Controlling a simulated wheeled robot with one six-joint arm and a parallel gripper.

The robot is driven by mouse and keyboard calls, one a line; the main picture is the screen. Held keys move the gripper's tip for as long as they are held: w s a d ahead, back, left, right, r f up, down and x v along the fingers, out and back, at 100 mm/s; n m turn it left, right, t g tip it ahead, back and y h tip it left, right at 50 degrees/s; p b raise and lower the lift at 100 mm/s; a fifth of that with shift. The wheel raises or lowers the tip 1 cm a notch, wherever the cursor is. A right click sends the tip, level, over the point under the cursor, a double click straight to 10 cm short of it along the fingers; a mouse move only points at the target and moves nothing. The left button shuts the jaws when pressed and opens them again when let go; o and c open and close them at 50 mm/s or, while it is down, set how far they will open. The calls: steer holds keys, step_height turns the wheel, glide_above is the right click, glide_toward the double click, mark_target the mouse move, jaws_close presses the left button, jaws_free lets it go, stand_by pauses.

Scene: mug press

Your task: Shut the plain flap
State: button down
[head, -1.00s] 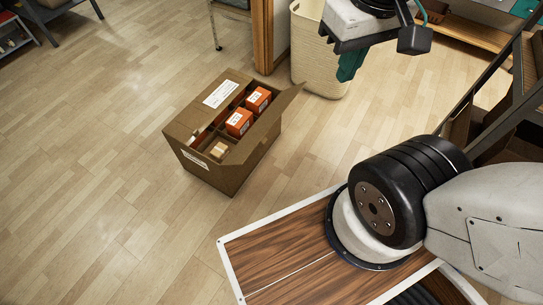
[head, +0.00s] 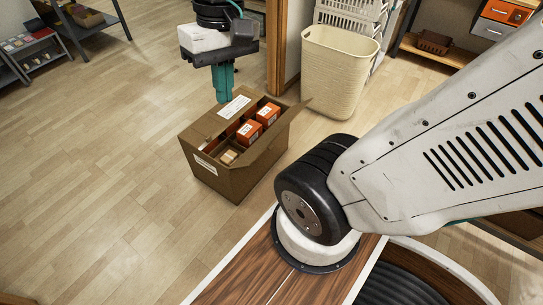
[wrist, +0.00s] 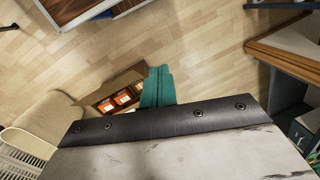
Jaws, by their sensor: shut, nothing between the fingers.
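A brown cardboard box (head: 228,179) stands on the floor in the middle of the head view, its top partly open. The flap with a white label (head: 234,107) lies about flat over the far left part. The plain flap (head: 281,130) on the right side stands open, tilted up and outward. My gripper (head: 223,98) has teal fingers, shut and empty, pointing down just behind the box's far edge in the head view; I cannot tell its exact gap to the box. In the wrist view the teal fingers (wrist: 158,86) overlap the box (wrist: 118,98), hiding part of it.
Orange boxes (head: 268,114) and a small tan block (head: 229,157) sit inside the box's compartments. A cream basket (head: 336,75) stands behind it to the right, near a wooden door post. Shelves (head: 75,20) stand at the far left. Floor left of the box is clear.

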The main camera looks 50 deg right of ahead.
steer(key=w+d+f+m+g+y, duration=0.1)
steer(key=w+d+f+m+y, duration=0.35)
steer(key=w, duration=0.55)
steer(key=w+d+f+m+t+y, duration=0.2)
steer(key=w+d+f+m+y, duration=0.15)
steer(key=d+f, duration=0.4)
steer(key=w+d+f+m+t+y, duration=0.25)
steer(key=w+d+f+m, duration=0.2)
steer(key=d+f, duration=0.3)
steer(key=s+d+f+m+t, duration=0.25)
steer(key=d+f+m, duration=0.2)
steer(key=f, duration=0.35)
steer(key=s+d+f+m+t+h, duration=0.1)
steer(key=d+f+m+t, duration=0.25)
steer(key=d+f, duration=0.35)
steer(key=s+d+f+m+t, duration=0.2)
steer(key=d+f+m+t, duration=0.15)
steer(key=f, duration=0.55)
steer(key=s+d+f+m+t+h, duration=0.1)
steer(key=s+f+m+t+h, duration=0.2)
steer(key=s+f+m+h, duration=0.5)
steer(key=s+f+m+t+h, duration=0.1)
steer(key=s+f+t+h, duration=0.15)
steer(key=f, duration=1.05)
steer(key=w+a+r, duration=0.1)
steer(key=w+r, duration=0.1)
steer(key=w, duration=1)
steer(key=shift+r+y, duration=0.3)
steer(key=shift+r, duration=0.1)
